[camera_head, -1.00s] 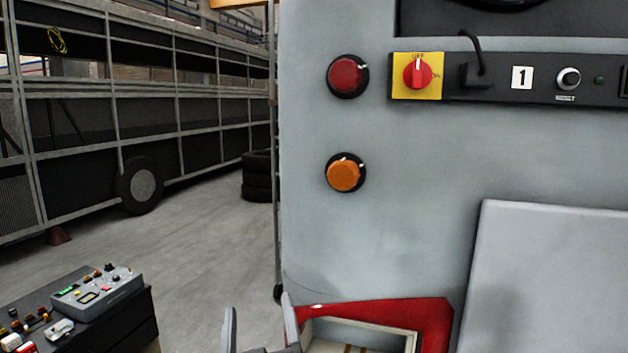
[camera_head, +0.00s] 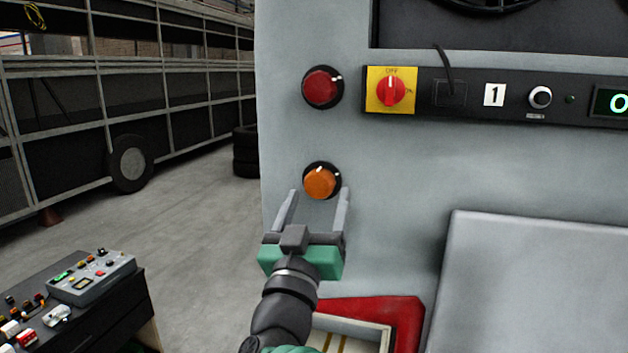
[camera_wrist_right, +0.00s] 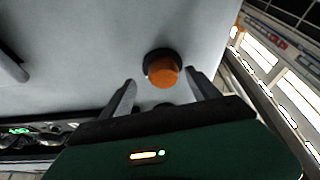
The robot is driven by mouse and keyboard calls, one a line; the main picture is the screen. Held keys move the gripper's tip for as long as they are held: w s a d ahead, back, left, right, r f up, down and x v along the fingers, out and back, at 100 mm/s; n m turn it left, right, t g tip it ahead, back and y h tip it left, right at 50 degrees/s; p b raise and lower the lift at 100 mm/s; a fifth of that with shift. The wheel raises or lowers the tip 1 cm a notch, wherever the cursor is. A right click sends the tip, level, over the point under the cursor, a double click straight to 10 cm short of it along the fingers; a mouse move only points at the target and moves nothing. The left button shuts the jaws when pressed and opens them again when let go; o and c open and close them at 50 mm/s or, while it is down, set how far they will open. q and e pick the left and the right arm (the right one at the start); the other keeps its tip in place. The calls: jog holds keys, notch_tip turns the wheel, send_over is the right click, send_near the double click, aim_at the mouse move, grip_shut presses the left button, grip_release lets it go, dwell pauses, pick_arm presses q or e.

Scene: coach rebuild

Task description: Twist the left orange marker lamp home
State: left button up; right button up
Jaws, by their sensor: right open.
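The orange marker lamp (camera_head: 320,183) sits in a round black base on the grey panel, below a red lamp (camera_head: 320,88). White marks show on the orange lens and on its base; they look apart. My right gripper (camera_head: 318,192) is open just below and in front of the orange lamp, with a finger to either side. In the right wrist view the orange lamp (camera_wrist_right: 164,73) stands beyond and between the open fingertips (camera_wrist_right: 161,78). Nothing is between the fingers' inner faces that I can see gripped. My left gripper is not in view.
A red-framed opening (camera_head: 408,318) lies below in the panel. A yellow plate with a red switch (camera_head: 391,90) and a black control strip are at upper right. A grey sloping cover (camera_head: 530,285) stands at lower right. A cart with a control box (camera_head: 92,278) is at lower left.

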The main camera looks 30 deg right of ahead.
aim_at(326, 194)
jog(key=d, duration=0.1)
jog(key=w+d, duration=0.1)
jog(key=shift+w+d+r+p, duration=0.15)
jog(key=shift+d+r+p, duration=0.15)
jog(key=shift+d+r, duration=0.1)
jog(key=shift+s+a+r, duration=0.1)
jog(key=shift+s+a, duration=0.1)
jog(key=shift+a, duration=0.05)
jog(key=shift+w+a, duration=0.3)
jog(key=shift+a, duration=0.3)
jog(key=shift+w+a, duration=0.3)
jog(key=shift+a, duration=0.3)
jog(key=shift+c, duration=0.8)
jog(key=shift+w+a, duration=0.15)
jog(key=shift+c, duration=1.2)
jog(key=shift+s+d, duration=0.5)
jog(key=shift+d, duration=0.05)
jog(key=c, duration=0.5)
jog(key=shift+s+d, duration=0.1)
jog(key=shift+d, duration=0.15)
jog(key=shift+c, duration=2.2)
jog(key=shift+w+a, duration=0.2)
jog(key=shift+a, duration=0.15)
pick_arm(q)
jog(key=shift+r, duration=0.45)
pick_arm(e)
jog(key=shift+d, duration=0.1)
